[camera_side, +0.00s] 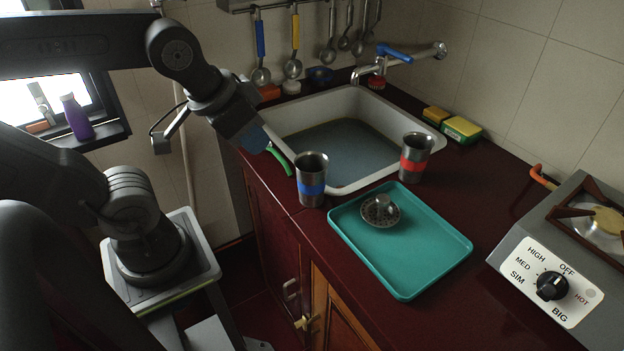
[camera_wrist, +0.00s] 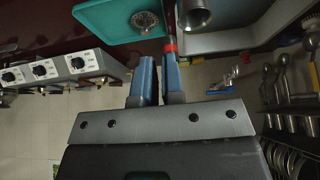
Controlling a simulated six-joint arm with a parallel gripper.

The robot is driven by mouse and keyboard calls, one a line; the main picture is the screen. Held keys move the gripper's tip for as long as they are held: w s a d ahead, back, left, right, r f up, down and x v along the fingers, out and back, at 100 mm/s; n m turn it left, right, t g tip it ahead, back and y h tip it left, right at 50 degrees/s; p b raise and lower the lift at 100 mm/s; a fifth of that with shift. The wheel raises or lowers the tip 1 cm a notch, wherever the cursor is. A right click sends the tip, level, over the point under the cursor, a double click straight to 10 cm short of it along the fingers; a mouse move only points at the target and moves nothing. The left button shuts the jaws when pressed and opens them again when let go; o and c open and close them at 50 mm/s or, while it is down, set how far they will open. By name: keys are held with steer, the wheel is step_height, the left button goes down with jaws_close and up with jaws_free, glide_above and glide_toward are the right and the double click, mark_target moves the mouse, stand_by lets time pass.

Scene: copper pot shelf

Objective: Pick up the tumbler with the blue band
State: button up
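The tumbler with the blue band (camera_side: 311,181) is a steel cup standing upright on the dark red counter at the sink's front corner, left of the tray. A steel tumbler at the top of the wrist view (camera_wrist: 194,14) appears to be the same one; its band does not show there. My gripper (camera_side: 262,146) is up and left of it in the side view, apart from it. Its two blue fingers (camera_wrist: 160,78) are separated by a narrow gap with nothing held. A similar tumbler with a red band (camera_side: 415,158) stands to the right; its red band (camera_wrist: 169,46) is partly hidden by a finger.
A teal tray (camera_side: 440,262) holds a small metal strainer (camera_side: 381,209). Behind are the white sink (camera_side: 352,98), a blue-handled tap (camera_side: 395,54) and hanging utensils (camera_side: 294,45). A green handle (camera_side: 279,159) lies at the sink edge near my fingers. A stove (camera_side: 575,240) stands at right.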

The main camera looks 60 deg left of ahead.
steer(key=o, duration=1.7)
steer(key=g, duration=0.6)
glide_above(312, 169)
steer(key=s+d, duration=0.2)
steer(key=d, duration=0.1)
step_height(312, 169, down, 12)
steer(key=shift+w+a+f, duration=0.1)
steer(key=shift+a+f, duration=0.05)
steer(key=shift+f, duration=2.75)
